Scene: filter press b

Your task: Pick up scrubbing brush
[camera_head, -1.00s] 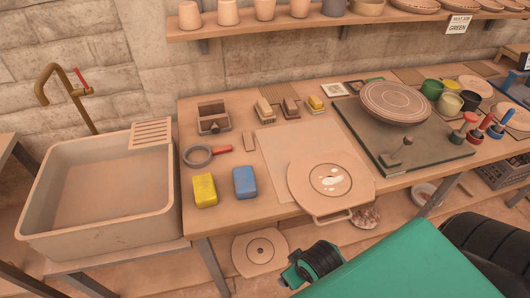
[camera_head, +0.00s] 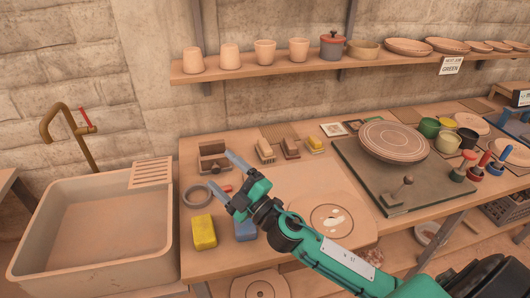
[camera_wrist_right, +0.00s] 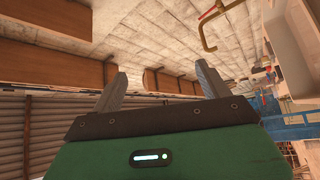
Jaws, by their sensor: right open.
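Several small brush-like blocks stand in a row at the back of the wooden table: one with a pale top (camera_head: 265,150), a brown one (camera_head: 290,148) and one with a yellow top (camera_head: 315,144). I cannot tell for sure which is the scrubbing brush; the pale-topped one looks most like it. My right gripper (camera_head: 229,178) is open and empty, above the table to the left of and nearer than this row, apart from it. In the right wrist view its two fingers (camera_wrist_right: 160,88) stand wide apart with nothing between. My left gripper is not in view.
A wooden box (camera_head: 212,150), a grey ring (camera_head: 196,196), a yellow sponge (camera_head: 204,232) and a partly hidden blue sponge (camera_head: 246,231) lie around my gripper. A sink (camera_head: 95,240) stands left. A pot shelf (camera_head: 225,74) overhangs behind. A dark board (camera_head: 385,195) lies right.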

